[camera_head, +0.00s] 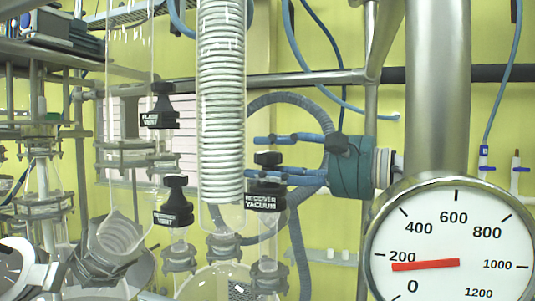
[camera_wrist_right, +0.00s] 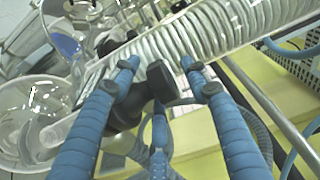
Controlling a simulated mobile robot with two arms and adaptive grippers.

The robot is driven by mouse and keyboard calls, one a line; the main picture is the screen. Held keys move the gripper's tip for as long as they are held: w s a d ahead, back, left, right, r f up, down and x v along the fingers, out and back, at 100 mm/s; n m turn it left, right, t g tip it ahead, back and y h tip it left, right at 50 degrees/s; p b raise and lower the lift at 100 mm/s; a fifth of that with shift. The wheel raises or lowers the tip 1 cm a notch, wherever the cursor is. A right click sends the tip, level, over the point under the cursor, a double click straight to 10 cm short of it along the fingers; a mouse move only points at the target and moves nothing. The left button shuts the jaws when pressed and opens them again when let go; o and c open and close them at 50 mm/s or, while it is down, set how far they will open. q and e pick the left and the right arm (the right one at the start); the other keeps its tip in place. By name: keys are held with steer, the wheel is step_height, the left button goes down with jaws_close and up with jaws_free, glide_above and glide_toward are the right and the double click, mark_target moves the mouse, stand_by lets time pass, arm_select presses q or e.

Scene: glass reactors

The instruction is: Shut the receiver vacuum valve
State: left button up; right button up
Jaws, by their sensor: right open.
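The receiver vacuum valve (camera_head: 265,196) is a black block labelled "RECEIVER VACUUM" with a black knob on top, on a clear glass stem right of the coil condenser. My right gripper (camera_head: 258,157) reaches in from the right with its blue fingers open around the height of the knob. In the right wrist view the black knob (camera_wrist_right: 161,80) shows between the spread blue fingers of the gripper (camera_wrist_right: 158,66). I cannot tell whether any finger touches it. The valve body is partly hidden there behind the left finger.
The coil condenser (camera_head: 221,100) stands just left of the valve. The "RECEIVER VENT" valve (camera_head: 174,203) and "PLANT VENT" valve (camera_head: 160,108) are farther left. A pressure gauge (camera_head: 450,245) and thick metal post (camera_head: 437,90) stand at right. Glass receivers are below.

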steer(key=shift+w+a+f, duration=0.1)
jaws_close()
steer(key=shift+f+m+t+h+b, duration=0.25)
steer(key=shift+t+h+b, duration=0.2)
steer(key=shift+b, duration=0.25)
steer(key=m+t+h+b, duration=0.6)
steer(key=t+h+b, duration=0.1)
steer(key=b, duration=0.2)
steer(key=shift+a+f+m, duration=0.1)
steer(key=shift+m, duration=0.15)
steer(key=m+t+h+b, duration=0.1)
steer(key=m+h+b, duration=0.1)
steer(key=h, duration=0.1)
steer(key=shift+r+m+t+h+b, duration=0.25)
steer(key=shift+m+h+b, duration=0.1)
steer(key=shift+m+h, duration=0.6)
steer(key=shift+h, duration=0.3)
